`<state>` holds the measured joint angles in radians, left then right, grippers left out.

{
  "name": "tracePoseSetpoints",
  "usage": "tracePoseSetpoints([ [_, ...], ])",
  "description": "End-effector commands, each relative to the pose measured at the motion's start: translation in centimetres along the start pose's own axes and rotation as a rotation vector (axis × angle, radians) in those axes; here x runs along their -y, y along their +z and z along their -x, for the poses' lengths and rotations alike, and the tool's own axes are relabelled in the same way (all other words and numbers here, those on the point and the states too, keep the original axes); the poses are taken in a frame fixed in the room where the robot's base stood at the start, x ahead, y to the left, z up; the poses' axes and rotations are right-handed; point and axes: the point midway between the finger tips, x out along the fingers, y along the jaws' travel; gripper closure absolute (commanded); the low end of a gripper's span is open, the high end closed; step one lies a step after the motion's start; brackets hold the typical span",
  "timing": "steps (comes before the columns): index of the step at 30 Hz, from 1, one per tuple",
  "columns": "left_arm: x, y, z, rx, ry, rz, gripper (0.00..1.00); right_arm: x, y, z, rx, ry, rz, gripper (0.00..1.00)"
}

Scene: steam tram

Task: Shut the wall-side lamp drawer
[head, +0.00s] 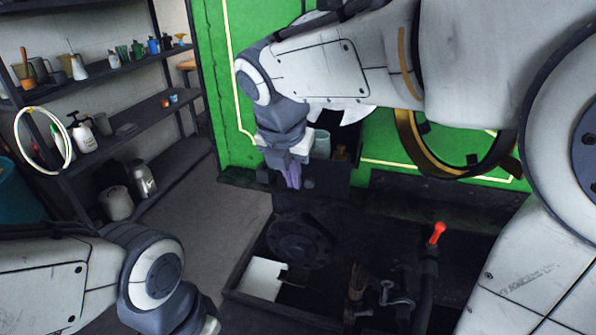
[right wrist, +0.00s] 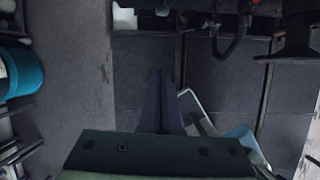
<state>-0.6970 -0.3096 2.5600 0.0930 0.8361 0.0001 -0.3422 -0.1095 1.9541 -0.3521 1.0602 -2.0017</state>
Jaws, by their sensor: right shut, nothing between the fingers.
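My right gripper (head: 292,180) points down with its fingers shut and empty, in front of the green tram side (head: 225,110). In the right wrist view its closed fingers (right wrist: 163,100) show as a dark wedge. A dark opening in the green side lies just right of the gripper, with a pale green jar (head: 321,145) and a small amber item in it. A dark flat panel (head: 330,178) below the opening may be the drawer front. I cannot tell how far the drawer is out or whether the gripper touches it. My left gripper is below the picture edge.
Shelves with cups and bottles (head: 83,135) stand at the left. A brass-rimmed ring (head: 408,140) is on the green side. Below are a dark tray with a white block (head: 262,278) and a red-knobbed lever (head: 437,233). Bare floor (head: 225,225) lies between shelves and tray.

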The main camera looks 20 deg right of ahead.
Motion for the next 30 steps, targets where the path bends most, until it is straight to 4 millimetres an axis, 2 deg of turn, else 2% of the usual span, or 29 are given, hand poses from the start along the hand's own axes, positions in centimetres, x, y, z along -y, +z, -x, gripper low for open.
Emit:
tracePoseSetpoints([
  [3, 0.0, 0.0, 0.0, 0.000, 0.000, 0.000, 0.40, 0.3, 1.3, 0.1, 0.020, -0.012, 0.083, 1.00],
  [8, 0.0, 0.0, 0.1, 0.000, 0.000, 0.000, 0.40, 0.5, 1.7, -1.1, 0.023, -0.019, 0.109, 1.00],
  [21, 0.0, 0.0, 0.6, 0.000, 0.000, 0.000, 0.40, 0.7, 1.8, -10.1, 0.019, -0.020, 0.105, 1.00],
  [24, -0.1, -0.1, 1.6, 0.000, 0.000, 0.001, 0.40, 0.5, 3.7, -10.1, 0.022, -0.017, 0.101, 1.00],
  [30, -0.2, -0.1, 2.3, 0.000, 0.000, 0.001, 0.40, 0.2, 5.3, -10.8, 0.023, -0.014, 0.104, 1.00],
])
